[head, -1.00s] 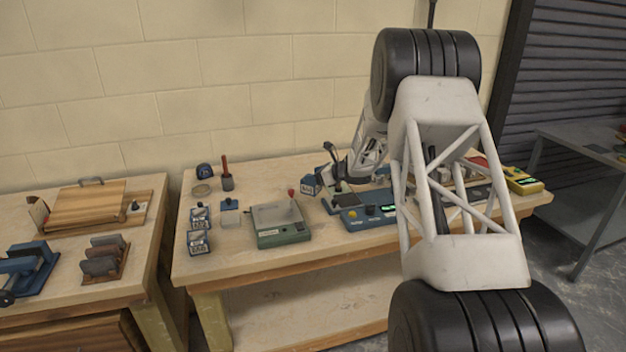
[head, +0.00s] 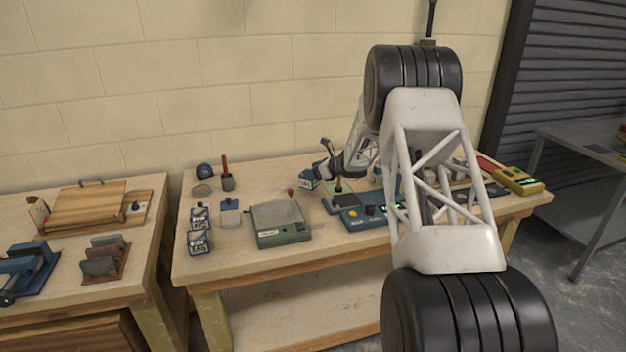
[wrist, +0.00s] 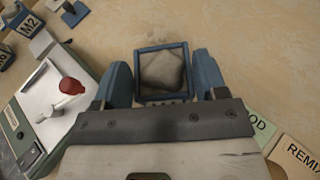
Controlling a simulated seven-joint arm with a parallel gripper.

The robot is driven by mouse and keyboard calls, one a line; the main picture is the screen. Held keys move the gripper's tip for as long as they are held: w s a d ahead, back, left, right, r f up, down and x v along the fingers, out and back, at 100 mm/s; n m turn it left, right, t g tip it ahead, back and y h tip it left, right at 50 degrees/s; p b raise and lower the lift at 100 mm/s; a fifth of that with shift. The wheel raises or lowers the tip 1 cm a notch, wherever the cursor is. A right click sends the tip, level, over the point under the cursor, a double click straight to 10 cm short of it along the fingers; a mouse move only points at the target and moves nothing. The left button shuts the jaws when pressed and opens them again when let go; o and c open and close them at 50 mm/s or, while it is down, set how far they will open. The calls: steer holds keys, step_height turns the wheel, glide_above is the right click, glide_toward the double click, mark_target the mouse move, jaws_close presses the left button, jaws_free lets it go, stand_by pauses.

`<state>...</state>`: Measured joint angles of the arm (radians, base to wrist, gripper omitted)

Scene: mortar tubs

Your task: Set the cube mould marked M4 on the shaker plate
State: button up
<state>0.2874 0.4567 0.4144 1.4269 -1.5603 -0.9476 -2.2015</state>
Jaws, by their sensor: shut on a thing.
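A blue cube mould filled with grey material is between the fingers of my gripper (wrist: 162,78). The mould (wrist: 165,98) is seen from above in the wrist view, and its mark cannot be read there. In the head view my gripper (head: 325,172) holds the mould (head: 308,180) over the back middle of the bench, its label too small to read. A green-based machine with a flat grey plate (head: 277,214) and a red-knobbed lever looks like the shaker plate. It stands left and in front of the mould, and its plate (wrist: 45,95) is empty.
Two more blue moulds (head: 199,216) stand at the bench's left; one is marked M2 (wrist: 30,25). A blue device with knobs (head: 367,215) stands right of the green machine. A card reading REMIX (wrist: 300,155) lies beside another card (wrist: 258,128). Bench behind the green machine is clear.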

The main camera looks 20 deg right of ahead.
steer(key=shift+f, duration=1.65)
steer(key=shift+f, duration=0.15)
steer(key=o, duration=1.2)
steer(key=shift+o, duration=0.2)
steer(key=v, duration=1.2)
